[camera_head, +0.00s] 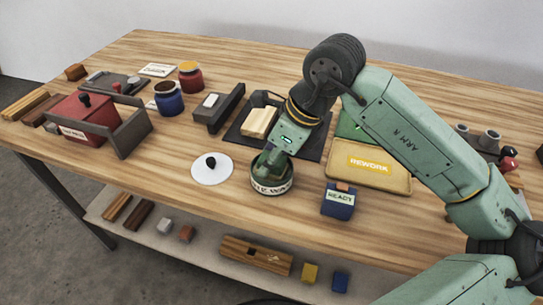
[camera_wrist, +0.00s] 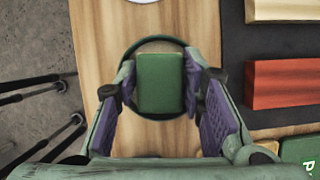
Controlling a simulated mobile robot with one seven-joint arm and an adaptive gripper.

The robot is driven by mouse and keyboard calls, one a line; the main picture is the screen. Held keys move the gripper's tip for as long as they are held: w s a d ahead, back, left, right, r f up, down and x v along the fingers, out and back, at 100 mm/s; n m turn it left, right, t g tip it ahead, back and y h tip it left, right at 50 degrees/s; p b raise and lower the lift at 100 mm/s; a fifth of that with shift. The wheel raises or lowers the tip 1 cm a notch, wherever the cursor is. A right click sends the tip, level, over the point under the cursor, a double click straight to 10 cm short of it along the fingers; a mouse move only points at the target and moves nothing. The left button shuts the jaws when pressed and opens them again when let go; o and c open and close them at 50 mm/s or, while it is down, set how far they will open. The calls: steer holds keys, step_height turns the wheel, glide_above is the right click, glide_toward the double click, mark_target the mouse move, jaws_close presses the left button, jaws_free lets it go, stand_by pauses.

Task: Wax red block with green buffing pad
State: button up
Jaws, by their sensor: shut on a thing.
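My gripper (camera_head: 270,163) is over a round dark tin (camera_head: 272,186) with a white label, near the table's front edge. In the wrist view its fingers (camera_wrist: 161,95) are shut on the green buffing pad (camera_wrist: 161,82). The pad is at the tin's mouth, inside the rim (camera_wrist: 153,40) as seen from above; I cannot tell whether it touches the contents. The red block (camera_wrist: 285,84) lies on a dark mat (camera_wrist: 233,30) to the right in the wrist view. My arm appears to hide it in the head view.
A white lid with a black knob (camera_head: 212,167) lies left of the tin. A pale wood block (camera_head: 259,121) sits on the mat. A blue REACT box (camera_head: 338,202) and a REWORK tray (camera_head: 388,178) stand to the right. Blue (camera_head: 168,100) and red (camera_head: 190,77) jars stand back left.

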steer(key=shift+r+p, duration=1.3)
steer(key=shift+r, duration=2.2)
steer(key=shift+f, duration=0.1)
